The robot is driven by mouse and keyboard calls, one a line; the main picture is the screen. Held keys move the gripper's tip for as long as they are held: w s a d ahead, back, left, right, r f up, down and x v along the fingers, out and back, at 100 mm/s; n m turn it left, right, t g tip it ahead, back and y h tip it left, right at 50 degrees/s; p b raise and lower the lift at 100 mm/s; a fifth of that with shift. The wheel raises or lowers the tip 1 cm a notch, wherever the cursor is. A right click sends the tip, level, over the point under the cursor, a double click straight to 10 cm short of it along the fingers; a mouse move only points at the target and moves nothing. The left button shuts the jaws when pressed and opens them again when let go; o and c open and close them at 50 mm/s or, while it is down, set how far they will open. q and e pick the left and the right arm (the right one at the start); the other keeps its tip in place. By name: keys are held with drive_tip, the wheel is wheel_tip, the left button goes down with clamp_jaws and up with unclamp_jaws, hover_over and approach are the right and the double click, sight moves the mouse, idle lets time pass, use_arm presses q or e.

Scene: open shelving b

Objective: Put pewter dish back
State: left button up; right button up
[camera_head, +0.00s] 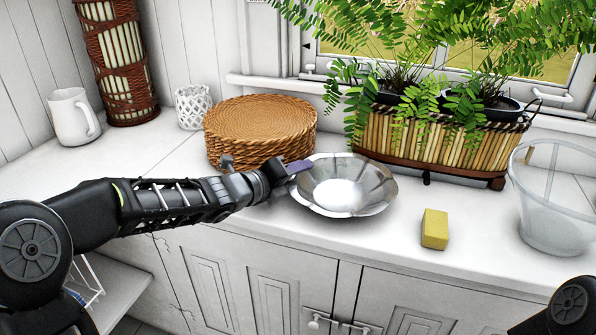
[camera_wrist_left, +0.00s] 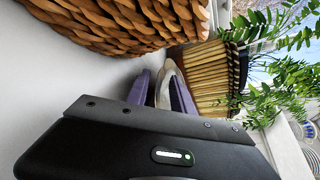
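The pewter dish (camera_head: 342,186) is a shiny, wide, shallow bowl with a lobed rim, in the middle of the head view. It is upright over the white counter, near the front edge; I cannot tell whether its base touches the counter. My left gripper (camera_head: 299,167) reaches in from the left and is shut on the dish's left rim. In the left wrist view, a thin slice of the dish (camera_wrist_left: 166,78) stands between the two purple fingers; the rest is hidden. My right gripper is out of view; only part of that arm shows at the bottom right.
A stack of round woven mats (camera_head: 260,130) stands close behind my left gripper. A planter with ferns (camera_head: 440,140) is behind the dish. A yellow sponge (camera_head: 435,229) and a clear tub (camera_head: 555,205) are to the right. A white pitcher (camera_head: 72,117) stands far left.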

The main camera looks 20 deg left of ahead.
use_arm(q)
drive_tip(key=shift+r, duration=0.25)
drive_tip(key=p+v, duration=0.2)
drive_tip(key=v, duration=1)
drive_tip(key=shift+f, duration=0.15)
idle(1.2)
